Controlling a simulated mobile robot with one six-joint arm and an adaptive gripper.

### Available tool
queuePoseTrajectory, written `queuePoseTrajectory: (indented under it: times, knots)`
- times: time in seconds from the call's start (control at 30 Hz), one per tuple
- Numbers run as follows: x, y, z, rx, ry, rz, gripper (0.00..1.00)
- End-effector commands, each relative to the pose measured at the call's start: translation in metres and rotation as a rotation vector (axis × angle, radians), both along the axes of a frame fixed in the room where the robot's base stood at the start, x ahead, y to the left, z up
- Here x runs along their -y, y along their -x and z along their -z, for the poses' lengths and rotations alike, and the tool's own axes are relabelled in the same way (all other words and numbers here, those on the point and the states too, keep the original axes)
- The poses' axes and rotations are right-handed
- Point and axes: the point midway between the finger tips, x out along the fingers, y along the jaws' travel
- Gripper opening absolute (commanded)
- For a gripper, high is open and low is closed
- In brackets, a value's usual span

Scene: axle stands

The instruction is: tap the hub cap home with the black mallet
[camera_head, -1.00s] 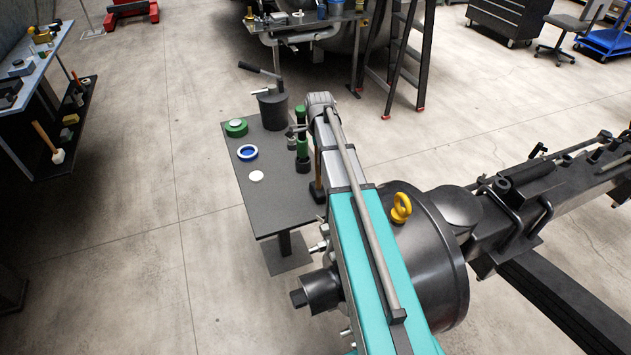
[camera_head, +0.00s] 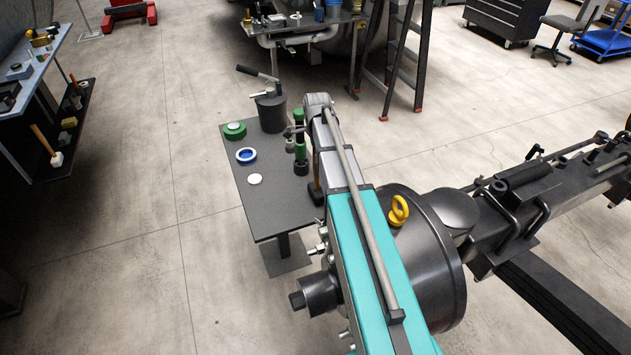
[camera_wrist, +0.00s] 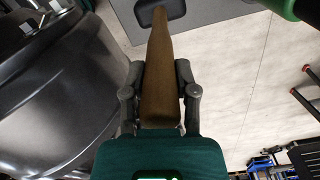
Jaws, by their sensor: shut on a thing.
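My gripper (camera_wrist: 160,78) is shut on the wooden handle of the black mallet. The handle (camera_wrist: 158,65) runs between the fingers, and the black head (camera_wrist: 172,9) lies beyond it at the top of the wrist view. In the head view, the mallet head (camera_head: 316,194) shows beside my arm, at the right side of a small dark table (camera_head: 267,220). On this table are a white disc (camera_head: 255,179), a blue ring (camera_head: 246,156) and a green round piece with a pale centre (camera_head: 234,130).
A dark pot with a lever (camera_head: 271,110) and green-and-black cylinders (camera_head: 300,150) stand on the small table. A big dark drum with a yellow eye (camera_head: 399,210) adjoins the axle (camera_head: 520,205) at right. A ladder (camera_head: 403,65) stands behind. The floor left of the table is clear.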

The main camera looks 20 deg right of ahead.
Motion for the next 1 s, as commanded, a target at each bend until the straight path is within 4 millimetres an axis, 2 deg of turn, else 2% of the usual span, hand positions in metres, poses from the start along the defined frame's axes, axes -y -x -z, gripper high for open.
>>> queuePoseTrajectory:
  times: [0.03, 0.7, 1.0]
  knots:
    - [0.000, 0.000, -0.006, 0.000, 0.000, 0.000, 0.00]
    - [0.000, 0.000, -0.043, 0.000, 0.000, 0.000, 0.00]
    - [0.000, 0.000, -0.050, 0.000, 0.000, 0.000, 0.00]
